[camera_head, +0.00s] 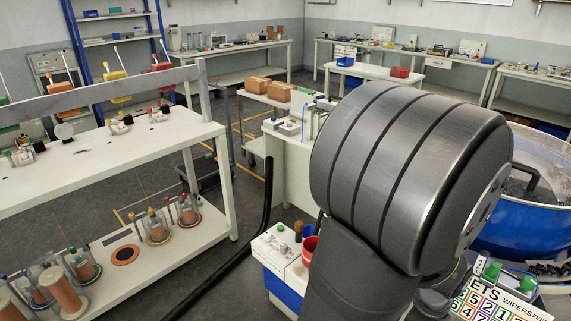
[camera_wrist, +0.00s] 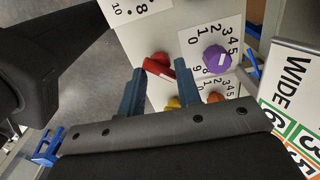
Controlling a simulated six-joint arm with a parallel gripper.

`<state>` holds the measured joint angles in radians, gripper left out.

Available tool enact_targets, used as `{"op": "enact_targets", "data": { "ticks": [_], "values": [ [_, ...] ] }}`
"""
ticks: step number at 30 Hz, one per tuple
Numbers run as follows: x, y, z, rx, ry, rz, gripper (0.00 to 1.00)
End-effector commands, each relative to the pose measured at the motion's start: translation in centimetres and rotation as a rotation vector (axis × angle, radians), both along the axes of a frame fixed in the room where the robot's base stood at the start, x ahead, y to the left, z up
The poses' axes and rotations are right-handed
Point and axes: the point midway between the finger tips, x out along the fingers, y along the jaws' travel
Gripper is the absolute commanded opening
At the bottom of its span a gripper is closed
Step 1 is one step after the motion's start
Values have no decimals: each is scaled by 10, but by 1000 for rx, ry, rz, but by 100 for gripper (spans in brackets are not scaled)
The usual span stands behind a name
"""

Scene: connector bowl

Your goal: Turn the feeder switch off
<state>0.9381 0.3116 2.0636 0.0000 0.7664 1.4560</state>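In the wrist view, a red switch (camera_wrist: 159,67) with an elongated handle sits on a white panel. My gripper (camera_wrist: 159,66) shows there as two blue-grey fingers, spread apart, with the red switch between their tips in the picture. The handle's right end is close to the right finger; I cannot tell whether they touch. No label for the feeder can be read beside the switch. In the head view my arm's large grey wrist hides the gripper and the switch.
A purple dial (camera_wrist: 216,59) with numbers, an orange knob (camera_wrist: 216,97) and a yellow knob (camera_wrist: 173,102) are close by on the panel. A "WIDE" sign (camera_wrist: 292,78) stands at right. In the head view, a blue bowl (camera_head: 515,222) is at right and a white shelf bench (camera_head: 130,156) at left.

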Motion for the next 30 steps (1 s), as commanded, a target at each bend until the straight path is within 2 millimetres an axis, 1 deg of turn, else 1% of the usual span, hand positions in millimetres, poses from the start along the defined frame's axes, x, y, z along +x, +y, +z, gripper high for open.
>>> {"op": "enact_targets", "data": {
  "ticks": [6,23,26,29,30],
  "values": [
    [0,0,0,0,0,-36,31],
    [0,-1,1,2,1,-30,31],
    [1,-7,8,19,4,0,31],
    [3,-18,21,55,7,71,31],
    [3,-24,29,77,8,111,31]
  ]
}}
